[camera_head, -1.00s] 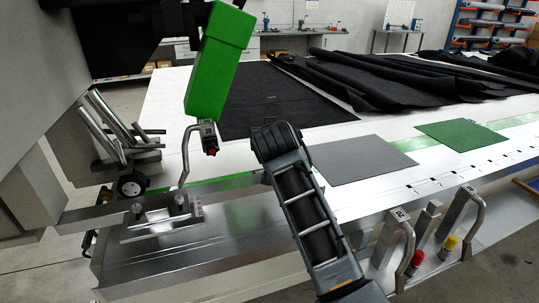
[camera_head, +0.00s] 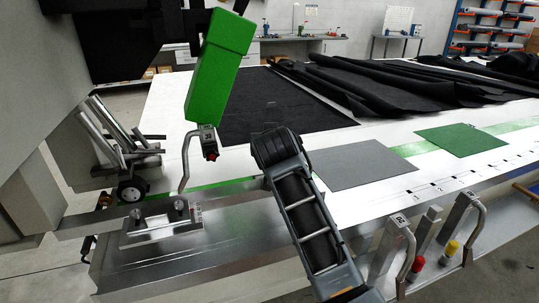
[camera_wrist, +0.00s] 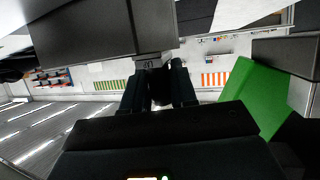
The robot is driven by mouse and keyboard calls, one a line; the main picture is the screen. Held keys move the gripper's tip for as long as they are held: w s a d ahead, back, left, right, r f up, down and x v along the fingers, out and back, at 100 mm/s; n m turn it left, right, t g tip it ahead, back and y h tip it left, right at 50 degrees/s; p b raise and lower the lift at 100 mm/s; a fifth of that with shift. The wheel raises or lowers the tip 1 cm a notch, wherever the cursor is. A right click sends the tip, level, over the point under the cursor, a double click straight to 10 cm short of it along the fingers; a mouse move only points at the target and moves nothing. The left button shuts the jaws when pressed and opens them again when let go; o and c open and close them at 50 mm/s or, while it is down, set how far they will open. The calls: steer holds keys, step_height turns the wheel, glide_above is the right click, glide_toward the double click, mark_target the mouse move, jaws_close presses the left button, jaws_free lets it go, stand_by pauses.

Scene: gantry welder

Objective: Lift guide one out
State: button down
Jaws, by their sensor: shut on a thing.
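Guide one appears to be the bent metal rod with a numbered tag and a red knob (camera_head: 185,165) in the head view, just below the lower end of a green block (camera_head: 217,70). Its lower end shows above a metal plate with two knobs (camera_head: 160,228); whether they touch is unclear. In the wrist view my gripper (camera_wrist: 160,82) is shut, with a small tagged metal piece (camera_wrist: 149,63) at its fingertips, taken to be guide one. The rest of that piece is hidden. The green block (camera_wrist: 257,92) is close on the right there. I cannot make out my gripper in the head view.
Other tagged guides (camera_head: 403,235) stand in a rack at the right front, near red and yellow knobs. The white table (camera_head: 370,135) bears grey and green sheets and black fabric. A large dark block (camera_wrist: 100,35) fills the wrist view's upper left.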

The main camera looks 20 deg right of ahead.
steer(key=shift+r, duration=0.1)
step_height(320, 180, up, 17)
steer(key=w+p, duration=0.2)
steer(key=p, duration=0.3)
steer(key=s+a, duration=0.2)
steer(key=s, duration=0.5)
steer(key=s+a+r, duration=0.1)
steer(key=s, duration=0.5)
steer(key=shift+s+a+r, duration=0.25)
steer(key=shift+s+a, duration=0.1)
